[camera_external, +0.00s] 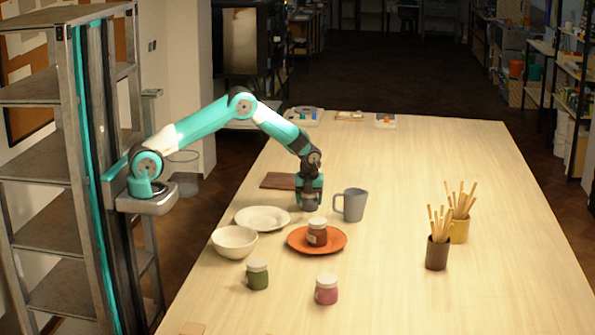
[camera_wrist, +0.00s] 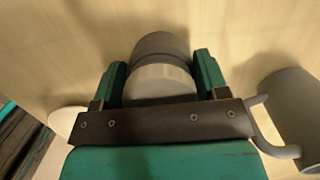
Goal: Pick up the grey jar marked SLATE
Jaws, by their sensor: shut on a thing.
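The grey jar (camera_external: 310,205) is between the fingers of my gripper (camera_external: 311,192), which points straight down near the middle of the table. In the wrist view the jar (camera_wrist: 160,45) has a grey body and a pale lid, with a green finger on each side; my gripper (camera_wrist: 160,85) is shut on it. The jar looks upright. I cannot read any marking on it, and cannot tell whether its base touches the table.
A grey jug (camera_external: 350,206) stands close right of the jar; its handle is near my gripper in the wrist view (camera_wrist: 265,128). An orange plate (camera_external: 337,241) with a brown jar (camera_external: 317,234), a white plate (camera_external: 262,220) and a bowl (camera_external: 234,244) are nearer the camera.

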